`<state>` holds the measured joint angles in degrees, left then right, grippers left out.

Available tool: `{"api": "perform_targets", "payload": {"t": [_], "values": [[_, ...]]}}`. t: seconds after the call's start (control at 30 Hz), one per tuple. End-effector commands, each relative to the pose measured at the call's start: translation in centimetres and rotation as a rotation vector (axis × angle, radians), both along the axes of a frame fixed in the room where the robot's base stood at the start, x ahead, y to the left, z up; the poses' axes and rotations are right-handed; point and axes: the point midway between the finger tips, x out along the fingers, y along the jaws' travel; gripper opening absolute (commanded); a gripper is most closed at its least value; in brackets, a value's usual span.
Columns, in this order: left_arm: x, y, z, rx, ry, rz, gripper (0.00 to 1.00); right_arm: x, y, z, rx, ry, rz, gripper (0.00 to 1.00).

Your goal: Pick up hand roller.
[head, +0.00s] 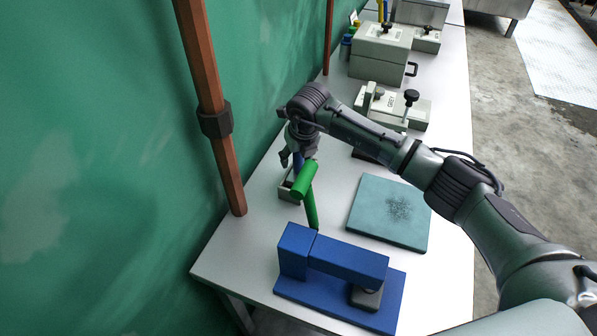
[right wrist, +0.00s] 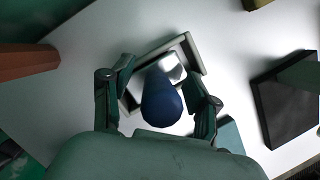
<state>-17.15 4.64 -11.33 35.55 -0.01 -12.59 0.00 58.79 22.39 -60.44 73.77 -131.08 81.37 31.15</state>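My right gripper (head: 294,160) hangs pointing down over a small grey holder (head: 287,196) at the table's left edge. In the right wrist view its two fingers (right wrist: 158,112) are spread, one on each side of a dark blue rounded handle (right wrist: 161,100) with a bright metallic part beyond it. Gaps show between the handle and both fingers. This tool, which looks like the hand roller, sits within the holder's rim (right wrist: 203,54). In the head view only a sliver of blue (head: 297,160) shows below the gripper. My left gripper is not in view.
A green mallet-like tool (head: 305,178) stands close in front of the holder. A blue press-like device (head: 345,262) is at the near end. A teal slab (head: 390,214) lies to the right. Grey boxes (head: 381,52) stand farther back. A brown post (head: 208,80) rises at the left.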

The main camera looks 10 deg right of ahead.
Motion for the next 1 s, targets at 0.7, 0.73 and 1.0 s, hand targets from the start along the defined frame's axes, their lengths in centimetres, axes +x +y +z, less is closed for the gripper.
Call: {"api": "perform_targets", "payload": {"t": [0.7,0.73,1.0], "values": [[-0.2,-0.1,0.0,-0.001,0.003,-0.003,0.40,0.1,0.0,0.2,0.002,-0.003,-0.001,0.00],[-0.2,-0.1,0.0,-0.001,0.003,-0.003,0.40,0.1,0.0,0.2,0.002,-0.003,-0.001,0.00],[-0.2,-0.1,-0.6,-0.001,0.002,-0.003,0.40,0.2,0.0,1.1,0.003,-0.006,0.001,0.00]]}}
